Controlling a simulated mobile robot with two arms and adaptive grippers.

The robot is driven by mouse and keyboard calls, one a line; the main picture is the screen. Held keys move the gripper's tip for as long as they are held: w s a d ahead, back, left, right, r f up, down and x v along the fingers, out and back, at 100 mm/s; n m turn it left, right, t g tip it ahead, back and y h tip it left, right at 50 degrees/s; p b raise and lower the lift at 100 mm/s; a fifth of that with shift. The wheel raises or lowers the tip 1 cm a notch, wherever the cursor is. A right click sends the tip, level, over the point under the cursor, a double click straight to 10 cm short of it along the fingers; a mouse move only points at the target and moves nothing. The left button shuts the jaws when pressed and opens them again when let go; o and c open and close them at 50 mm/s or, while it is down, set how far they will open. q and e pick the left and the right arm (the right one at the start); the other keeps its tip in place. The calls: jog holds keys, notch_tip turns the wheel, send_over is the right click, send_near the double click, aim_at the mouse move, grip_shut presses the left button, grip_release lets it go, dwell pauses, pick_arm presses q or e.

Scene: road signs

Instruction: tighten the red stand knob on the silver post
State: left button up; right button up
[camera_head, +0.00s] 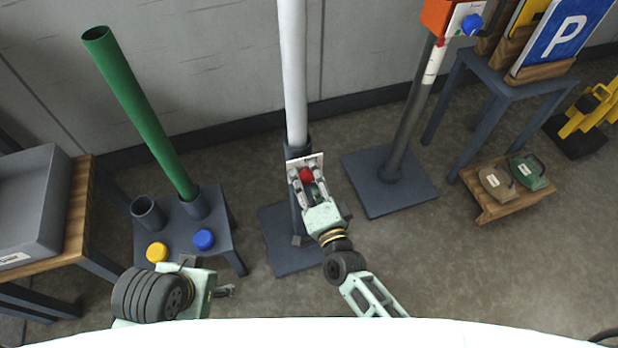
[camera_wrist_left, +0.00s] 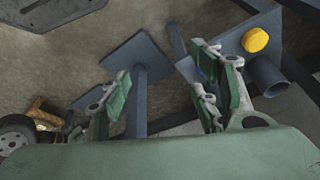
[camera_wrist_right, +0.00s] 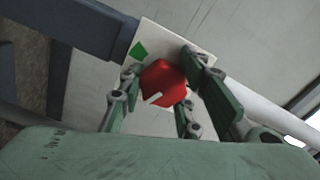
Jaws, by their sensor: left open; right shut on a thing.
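The silver post (camera_head: 293,70) stands upright in a dark socket on a dark square base (camera_head: 284,250). The red stand knob (camera_head: 307,175) sits on a pale plate at the socket's front. My right gripper (camera_head: 308,184) is shut on the red knob. In the right wrist view the red knob (camera_wrist_right: 163,83) shows a white pointer mark, and the white plate (camera_wrist_right: 147,38) behind it bears a green mark. The pointer is turned away from the green mark. My left gripper (camera_head: 226,291) is low at the left, away from the post. In the left wrist view it (camera_wrist_left: 165,85) is open and empty.
A green tube (camera_head: 140,110) stands in a small table (camera_head: 222,225) with yellow (camera_head: 157,252) and blue (camera_head: 204,239) caps. A low wooden stand (camera_head: 490,212) holds two weights.

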jog(key=shift+w+d+f+m, duration=0.15)
jog(key=shift+d+m, duration=0.1)
jog(key=shift+m, duration=0.75)
jog(key=m+b, duration=0.2)
jog(key=m, duration=0.3)
jog(key=shift+a+f, duration=0.1)
jog(key=shift+a, duration=0.05)
pick_arm(q)
jog(key=w+d+r+t, duration=0.1)
jog(key=w+r+t, duration=0.1)
jog(key=w, duration=0.3)
jog(key=w+d+r+t+h, duration=0.1)
jog(key=w+d+r+t, duration=0.1)
jog(key=w+t, duration=0.2)
jog(key=shift+w+d+h+b, duration=0.3)
jog(key=shift+w, duration=0.85)
pick_arm(e)
jog(key=shift+s+m, duration=0.2)
jog(key=shift+m, duration=0.3)
pick_arm(q)
jog(key=shift+r, duration=0.1)
pick_arm(e)
jog(key=shift+a+f, duration=0.1)
jog(key=o, duration=1)
jog(key=shift+o, duration=0.4)
jog(key=shift+s, duration=0.1)
jog(key=v, duration=1.2)
